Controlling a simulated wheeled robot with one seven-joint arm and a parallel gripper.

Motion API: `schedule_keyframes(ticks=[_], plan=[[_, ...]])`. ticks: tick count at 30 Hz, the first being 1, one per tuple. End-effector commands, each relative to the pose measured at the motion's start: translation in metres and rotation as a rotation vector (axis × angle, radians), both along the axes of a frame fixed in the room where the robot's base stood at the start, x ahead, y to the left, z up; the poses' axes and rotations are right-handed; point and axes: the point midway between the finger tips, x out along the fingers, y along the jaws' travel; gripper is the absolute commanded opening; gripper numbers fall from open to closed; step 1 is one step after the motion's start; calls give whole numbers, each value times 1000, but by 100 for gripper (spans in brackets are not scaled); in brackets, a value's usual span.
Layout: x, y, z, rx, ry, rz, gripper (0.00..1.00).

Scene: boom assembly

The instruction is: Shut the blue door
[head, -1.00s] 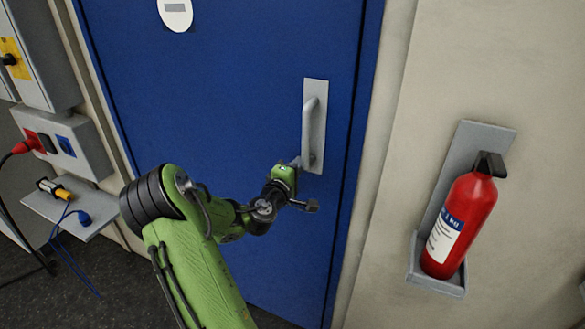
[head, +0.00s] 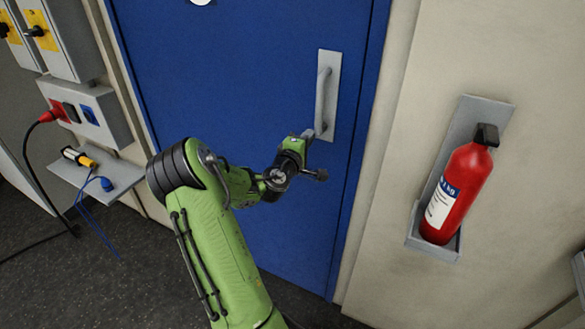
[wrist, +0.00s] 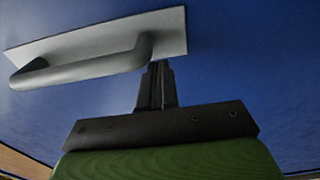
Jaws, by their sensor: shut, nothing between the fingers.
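The blue door (head: 235,70) fills the middle of the head view and sits in its blue frame, with no clear gap at its right edge. I cannot tell whether it is latched. Its grey pull handle (head: 321,100) on a pale plate is near that right edge; in the wrist view the handle (wrist: 85,68) lies across the upper left. My gripper (head: 309,134) is at the handle's lower end. In the wrist view, my gripper's dark fingers (wrist: 159,68) are together and empty, close beside the handle's end. I cannot tell if they touch the door or handle.
A red fire extinguisher (head: 460,190) hangs in a grey bracket on the wall right of the door. At left are grey electrical boxes (head: 85,112), a small shelf (head: 120,178) and a red-plugged cable. Dark floor (head: 95,270) is open at lower left.

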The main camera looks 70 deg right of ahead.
Motion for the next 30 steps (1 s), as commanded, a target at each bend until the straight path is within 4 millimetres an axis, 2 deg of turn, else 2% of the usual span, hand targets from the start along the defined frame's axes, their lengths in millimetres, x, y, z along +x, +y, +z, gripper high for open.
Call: schedule_keyframes(ticks=[15,19,30], plan=[[13,93,-5,10,-1,7,0],[13,101,-4,9,-3,4,0],[13,101,-4,10,-6,3,0]])
